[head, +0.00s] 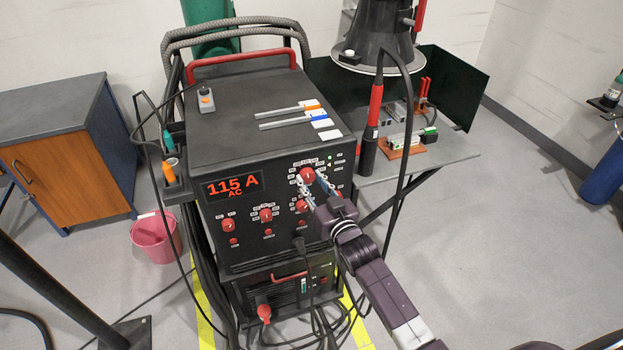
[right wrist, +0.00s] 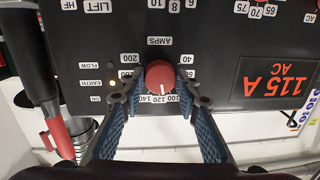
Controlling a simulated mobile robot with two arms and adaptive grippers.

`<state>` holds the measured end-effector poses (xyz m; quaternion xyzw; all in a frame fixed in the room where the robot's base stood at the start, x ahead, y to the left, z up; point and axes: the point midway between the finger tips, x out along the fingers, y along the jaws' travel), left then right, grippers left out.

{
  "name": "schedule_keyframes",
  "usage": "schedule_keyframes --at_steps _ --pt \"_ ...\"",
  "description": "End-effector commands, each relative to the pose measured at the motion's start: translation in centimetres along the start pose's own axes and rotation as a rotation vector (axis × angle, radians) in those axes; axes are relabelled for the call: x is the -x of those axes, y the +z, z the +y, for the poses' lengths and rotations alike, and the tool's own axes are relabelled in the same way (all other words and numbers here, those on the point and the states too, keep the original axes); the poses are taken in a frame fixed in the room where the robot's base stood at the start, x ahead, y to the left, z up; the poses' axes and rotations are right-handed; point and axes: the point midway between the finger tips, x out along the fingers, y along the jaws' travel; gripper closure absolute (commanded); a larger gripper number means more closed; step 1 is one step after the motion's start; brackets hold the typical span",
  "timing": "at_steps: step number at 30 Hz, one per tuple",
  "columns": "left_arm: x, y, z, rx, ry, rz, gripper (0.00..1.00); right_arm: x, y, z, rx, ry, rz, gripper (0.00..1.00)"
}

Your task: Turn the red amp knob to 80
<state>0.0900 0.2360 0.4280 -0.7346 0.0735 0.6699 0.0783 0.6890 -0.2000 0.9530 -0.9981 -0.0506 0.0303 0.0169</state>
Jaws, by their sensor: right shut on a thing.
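The red amp knob (head: 307,174) sits at the upper right of the welder's black front panel. In the right wrist view, the knob (right wrist: 159,74) appears upside down, with the word AMPS and a ring of numbers around it. Its pale mark points toward the numbers between 100 and 120. My right gripper (right wrist: 158,84) has a blue ribbed finger on each side of the knob and is shut on it. In the head view, my right gripper (head: 314,180) partly covers the knob. The red display (head: 233,187) reads 115 A AC. My left gripper is out of view.
Other red knobs (head: 266,214) sit on the same panel, below and left of my gripper. A black cable hangs from the panel's lower part. A work table (head: 455,152) with a dark screen stands right of the welder. A pink bucket (head: 153,240) is on the floor at left.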

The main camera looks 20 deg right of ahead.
Motion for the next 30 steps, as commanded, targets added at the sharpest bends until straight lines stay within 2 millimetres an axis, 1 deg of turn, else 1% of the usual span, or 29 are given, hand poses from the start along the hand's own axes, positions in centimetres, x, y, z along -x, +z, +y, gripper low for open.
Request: schedule_keyframes --at_steps 1,7,18,24,30 --pt "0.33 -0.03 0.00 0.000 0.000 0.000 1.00 0.02 -0.14 -0.03 0.044 0.003 -0.004 0.94" --pt "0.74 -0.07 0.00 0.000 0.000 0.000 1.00 0.01 -0.09 -0.06 0.233 0.015 -0.017 0.94" --pt "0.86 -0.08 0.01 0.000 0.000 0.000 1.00 0.00 -0.05 -0.14 0.565 0.035 -0.038 0.94" --pt "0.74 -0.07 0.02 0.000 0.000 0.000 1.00 0.01 -0.01 -0.13 0.701 0.043 -0.047 0.94" --pt "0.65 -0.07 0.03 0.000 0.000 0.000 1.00 0.01 -0.02 -0.16 0.790 0.048 -0.053 0.94"
